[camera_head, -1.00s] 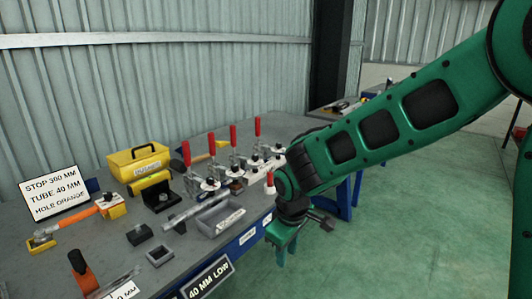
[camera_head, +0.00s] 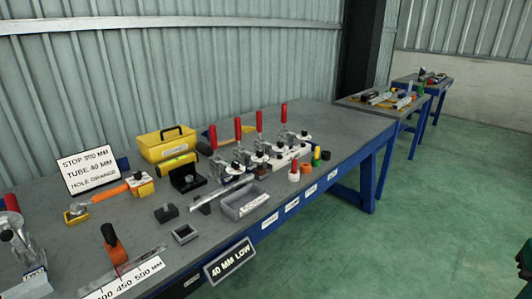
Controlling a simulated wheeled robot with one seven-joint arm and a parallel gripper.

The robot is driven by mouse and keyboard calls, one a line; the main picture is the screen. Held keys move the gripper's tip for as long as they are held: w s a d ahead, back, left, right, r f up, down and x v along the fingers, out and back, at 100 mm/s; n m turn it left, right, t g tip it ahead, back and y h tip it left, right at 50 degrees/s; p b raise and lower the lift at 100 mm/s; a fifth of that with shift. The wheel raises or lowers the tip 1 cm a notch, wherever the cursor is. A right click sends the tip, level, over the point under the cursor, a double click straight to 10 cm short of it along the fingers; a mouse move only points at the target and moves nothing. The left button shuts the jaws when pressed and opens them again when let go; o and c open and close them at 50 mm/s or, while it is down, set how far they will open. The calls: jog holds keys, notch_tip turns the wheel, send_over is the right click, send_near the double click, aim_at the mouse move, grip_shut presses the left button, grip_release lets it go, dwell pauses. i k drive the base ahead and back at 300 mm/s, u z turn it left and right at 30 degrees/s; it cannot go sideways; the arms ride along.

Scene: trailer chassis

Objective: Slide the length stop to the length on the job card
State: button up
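The job card (camera_head: 92,172) stands at the left of the bench by the wall. It reads STOP, a three-digit length starting with 3, TUBE 40 MM and HOLE ORANGE; the length's middle digit is hard to read. An orange upright piece with a dark top (camera_head: 114,245), which looks like the length stop, stands at the front left on a metal rail. A white scale strip (camera_head: 125,281) beside it shows 400, 450 and 500 MM, with its left part cut off by the frame. My gripper is not in view; only dark green arm parts show at the right edge.
Red-handled clamps (camera_head: 238,135), a yellow toolbox (camera_head: 165,146) and a grey bin (camera_head: 244,200) crowd the bench. An orange-handled tool (camera_head: 110,193) lies before the card. A 40 MM LOW sign (camera_head: 230,261) hangs on the front edge. Green floor to the right is clear.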

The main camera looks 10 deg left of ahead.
aim_at(115, 250)
jog(key=u, duration=1.65)
